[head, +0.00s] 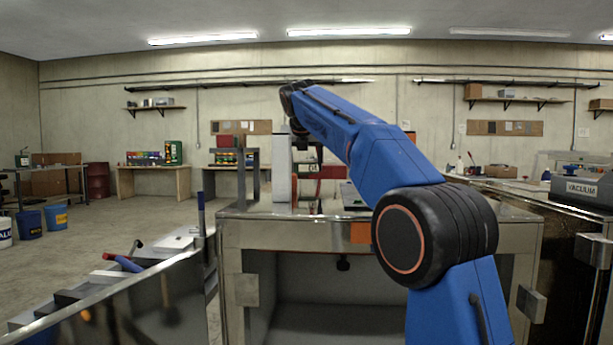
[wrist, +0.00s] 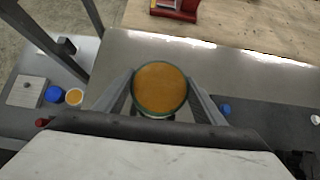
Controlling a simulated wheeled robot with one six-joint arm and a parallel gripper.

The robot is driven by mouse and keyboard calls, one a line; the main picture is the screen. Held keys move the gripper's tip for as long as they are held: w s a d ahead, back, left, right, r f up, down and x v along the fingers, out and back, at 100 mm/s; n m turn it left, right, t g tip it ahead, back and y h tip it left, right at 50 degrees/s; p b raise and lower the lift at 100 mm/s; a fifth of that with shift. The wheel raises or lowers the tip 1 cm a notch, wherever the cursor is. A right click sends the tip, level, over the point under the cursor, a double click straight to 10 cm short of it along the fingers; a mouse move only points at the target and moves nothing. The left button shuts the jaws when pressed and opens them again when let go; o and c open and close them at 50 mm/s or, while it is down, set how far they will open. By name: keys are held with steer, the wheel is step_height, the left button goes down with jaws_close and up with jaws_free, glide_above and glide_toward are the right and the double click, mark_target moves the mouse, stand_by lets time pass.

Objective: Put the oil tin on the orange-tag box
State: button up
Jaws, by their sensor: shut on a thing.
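The oil tin (wrist: 160,88), a round can with a green rim and an orange-brown top, sits between the two fingers of my gripper (wrist: 160,92) in the wrist view. The fingers are shut on its sides. The tin's lower part is hidden, and I cannot tell its height above the surface below. In the head view an orange tag (head: 361,233) is on the front edge of the metal box (head: 290,235), which has a flat top and an open front. My arm reaches over it; the fingers and tin are not clear there.
A red object (head: 325,172) shows behind.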

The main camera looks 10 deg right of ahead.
steer(key=shift+s+f, duration=0.1)
steer(key=shift+f, duration=1.7)
steer(key=o, duration=1.2)
steer(key=shift+f, duration=0.1)
steer(key=v, duration=1.2)
